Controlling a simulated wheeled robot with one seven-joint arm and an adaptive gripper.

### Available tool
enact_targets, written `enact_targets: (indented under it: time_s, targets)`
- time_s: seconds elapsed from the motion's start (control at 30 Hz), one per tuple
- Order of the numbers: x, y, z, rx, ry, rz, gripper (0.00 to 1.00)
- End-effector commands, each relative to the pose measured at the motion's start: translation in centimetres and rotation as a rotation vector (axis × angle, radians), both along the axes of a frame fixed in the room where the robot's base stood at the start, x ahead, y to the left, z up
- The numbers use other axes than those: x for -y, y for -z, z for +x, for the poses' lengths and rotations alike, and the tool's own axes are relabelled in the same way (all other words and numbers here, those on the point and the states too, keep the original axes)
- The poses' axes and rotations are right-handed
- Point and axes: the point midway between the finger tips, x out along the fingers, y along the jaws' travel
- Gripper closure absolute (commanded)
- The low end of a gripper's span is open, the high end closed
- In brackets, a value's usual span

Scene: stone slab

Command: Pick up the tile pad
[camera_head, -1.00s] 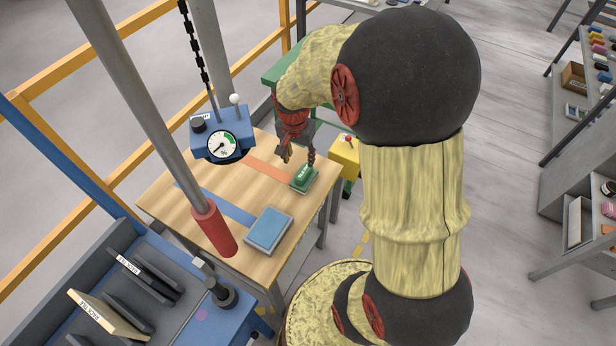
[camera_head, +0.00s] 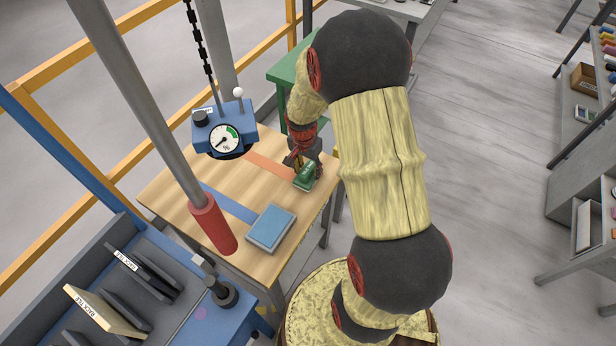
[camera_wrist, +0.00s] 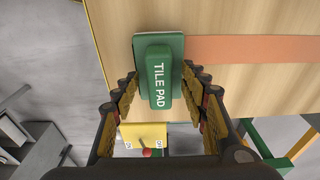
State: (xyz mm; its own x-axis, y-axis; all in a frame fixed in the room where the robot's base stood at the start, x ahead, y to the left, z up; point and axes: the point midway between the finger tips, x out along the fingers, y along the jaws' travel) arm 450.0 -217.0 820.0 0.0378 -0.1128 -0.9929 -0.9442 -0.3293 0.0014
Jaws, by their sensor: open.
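The tile pad (camera_wrist: 160,85) is a green block with "TILE PAD" in white letters on its raised handle. It lies flat on the wooden table near its right edge, at the end of the orange stripe. In the head view the tile pad (camera_head: 306,177) is partly covered by my gripper (camera_head: 302,164). My gripper is right above it, pointing down. In the wrist view the open fingers of my gripper (camera_wrist: 163,95) stand on either side of the handle, with a gap visible on both sides. I cannot tell how deep the fingertips reach.
A blue block (camera_head: 270,229) lies on the table (camera_head: 180,195) to the left of the pad. A grey post with a red sleeve (camera_head: 212,226) stands in front. A yellow box (camera_wrist: 145,136) is beside the table.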

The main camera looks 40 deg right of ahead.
Motion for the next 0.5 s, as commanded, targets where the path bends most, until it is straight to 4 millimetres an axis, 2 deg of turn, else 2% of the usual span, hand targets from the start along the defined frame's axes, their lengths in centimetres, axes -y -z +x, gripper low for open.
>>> enact_targets:
  time_s: [0.2,0.5]
  targets:
    - [0.06,0.07,0.06,0.002,0.0,0.0,0.56]
    - [0.05,0.07,0.05,0.001,0.0,-0.001,0.73]
